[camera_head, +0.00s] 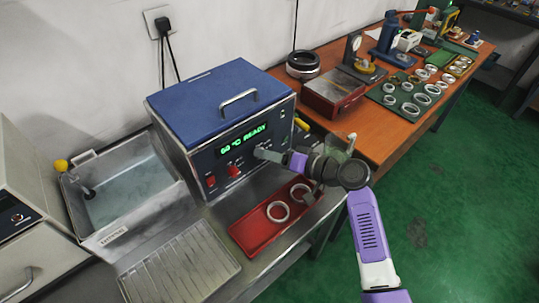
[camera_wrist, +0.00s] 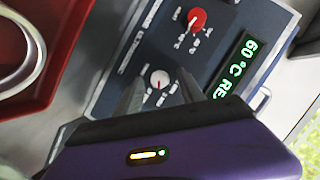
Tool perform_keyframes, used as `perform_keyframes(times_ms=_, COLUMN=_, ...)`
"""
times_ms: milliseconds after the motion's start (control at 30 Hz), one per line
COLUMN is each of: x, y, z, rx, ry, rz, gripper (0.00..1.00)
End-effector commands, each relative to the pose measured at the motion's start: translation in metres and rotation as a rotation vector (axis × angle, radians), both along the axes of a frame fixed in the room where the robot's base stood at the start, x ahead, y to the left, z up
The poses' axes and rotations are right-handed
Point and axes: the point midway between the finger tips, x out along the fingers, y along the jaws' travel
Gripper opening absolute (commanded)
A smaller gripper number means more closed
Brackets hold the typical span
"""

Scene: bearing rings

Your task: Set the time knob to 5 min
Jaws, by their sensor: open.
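The blue-lidded machine (camera_head: 218,98) has a dark front panel with a green display (camera_head: 243,139) reading 60 °C READY. In the wrist view a pale round knob (camera_wrist: 160,79) with a red mark sits on the panel, with small print around it too small to read. I take it as the time knob; in the head view my gripper hides it. A red knob (camera_wrist: 197,19) with a white mark is beside it, also seen in the head view (camera_head: 234,171). My gripper (camera_head: 261,153) is open in front of the panel. Its fingertips appear on either side of the pale knob; contact cannot be told.
A red tray (camera_head: 250,240) with metal rings is below the gripper on the steel bench. A red switch (camera_head: 211,181) is at the panel's left. A steel basin (camera_head: 85,205) stands left of the machine. An orange table (camera_head: 385,150) with rings and tools is behind right.

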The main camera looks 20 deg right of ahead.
Motion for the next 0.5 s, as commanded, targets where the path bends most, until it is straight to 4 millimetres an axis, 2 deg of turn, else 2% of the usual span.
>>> perform_keyframes(times_ms=500, x=-0.056, y=-0.038, z=0.019, rx=0.001, ry=0.001, rz=-0.003, gripper=0.46)
